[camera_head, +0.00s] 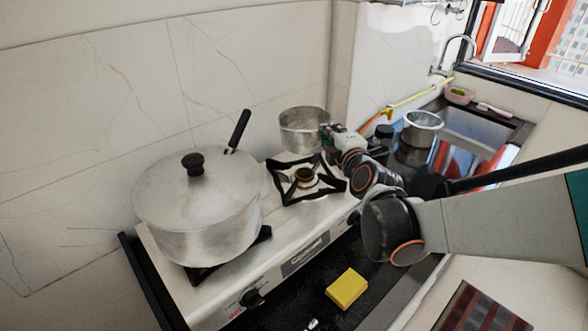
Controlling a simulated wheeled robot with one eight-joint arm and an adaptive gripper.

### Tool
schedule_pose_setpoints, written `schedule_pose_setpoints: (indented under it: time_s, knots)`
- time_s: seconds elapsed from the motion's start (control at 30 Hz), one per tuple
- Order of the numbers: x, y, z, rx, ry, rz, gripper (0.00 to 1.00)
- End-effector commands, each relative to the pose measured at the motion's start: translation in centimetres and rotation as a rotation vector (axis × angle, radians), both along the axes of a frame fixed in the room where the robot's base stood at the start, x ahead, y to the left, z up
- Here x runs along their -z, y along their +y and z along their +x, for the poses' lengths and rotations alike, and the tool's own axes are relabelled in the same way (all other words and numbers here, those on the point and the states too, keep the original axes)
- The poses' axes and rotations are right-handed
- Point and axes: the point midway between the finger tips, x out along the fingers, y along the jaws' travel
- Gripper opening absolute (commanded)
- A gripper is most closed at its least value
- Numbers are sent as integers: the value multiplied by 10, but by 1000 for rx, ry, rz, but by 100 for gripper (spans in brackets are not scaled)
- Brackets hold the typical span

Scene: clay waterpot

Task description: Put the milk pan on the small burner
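The milk pan (303,131), a small silver metal pan, is roughly upright at the back, in front of the tiled wall. It appears raised above and behind the small burner (306,176), whose black grate is empty. My gripper (327,137) is at the pan's right side and appears shut on it; the fingertips are small and partly hidden. The pan's handle cannot be made out. My arm reaches in from the right, across the stove's right end. The white stove (215,290) stands along the wall.
A large lidded pot (196,210) covers the left burner, close to the small burner. A black handle (238,130) sticks up behind it. A yellow sponge (347,288) lies in front of the stove. Another silver pot (422,129) stands by the sink, near a yellow hose (412,98).

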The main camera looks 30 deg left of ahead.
Motion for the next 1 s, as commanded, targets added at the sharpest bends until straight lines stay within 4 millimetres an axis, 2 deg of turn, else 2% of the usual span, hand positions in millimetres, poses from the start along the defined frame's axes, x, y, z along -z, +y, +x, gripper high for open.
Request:
schedule_pose_setpoints:
  time_s: [0.03, 0.2, 0.5, 0.8, 1.0]
  knots:
    - [17, 2, 1, -1, -1, 1, 0]
    - [44, 1, 2, 0, -1, 1, 0]
    - [58, 0, 3, 2, 0, 1, 0]
    - [96, 0, 3, 3, 0, 1, 0]
    - [95, -1, 3, 3, -1, 0, 0]
